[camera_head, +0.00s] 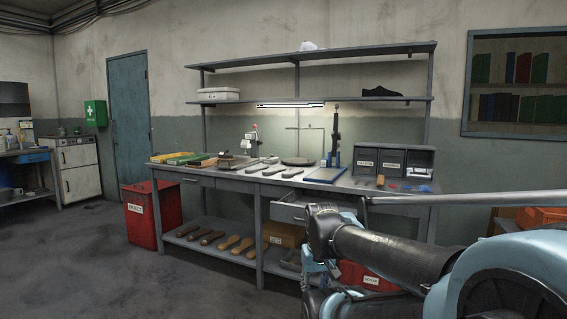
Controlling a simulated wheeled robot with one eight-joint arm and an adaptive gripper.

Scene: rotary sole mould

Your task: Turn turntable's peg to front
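A dark round disc, which looks like the turntable (298,163), lies on the grey workbench (235,174) near the middle of its top. A thin upright stand with a crossbar (300,128) rises at the disc. The disc is far off and small, so I cannot make out a peg on it or which way one points. My arm reaches in from the lower right, in front of the bench's right part. No gripper fingers show clearly; the arm's far end is hidden or out of view.
Flat sole-shaped pieces (271,170), a blue-edged board (325,175) and dark bins (379,162) stand on the bench. A drawer (290,212) sticks out at its front. A red bin (153,208) stands at its left end. The floor at front left is clear.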

